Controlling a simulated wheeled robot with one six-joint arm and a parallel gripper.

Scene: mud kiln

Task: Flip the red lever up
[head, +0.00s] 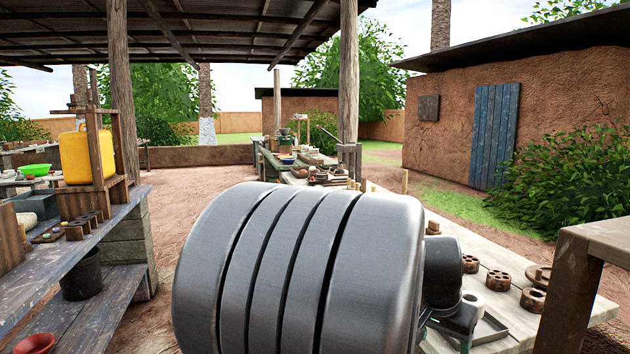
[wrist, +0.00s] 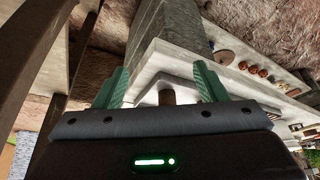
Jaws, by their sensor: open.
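I cannot make out a red lever in either view. My gripper (wrist: 163,82) is open in the wrist view, with its two green fingers spread apart. A short brown stub (wrist: 167,97) shows between the fingers, in front of a pale block or table edge (wrist: 175,58); I cannot tell whether it belongs to a lever. Nothing is visibly held. In the head view my gripper shows only in part at the lower right, beside the pale table (head: 505,300). My large grey arm link hides much of the middle.
Brown pots with holes (head: 497,280), a white ring (head: 473,302) and a grey tray (head: 487,330) sit on the pale table. A wooden frame (head: 580,270) stands at the right. Left are shelves with a yellow jerrycan (head: 76,158) and a red bowl (head: 35,343). Bare ground lies between.

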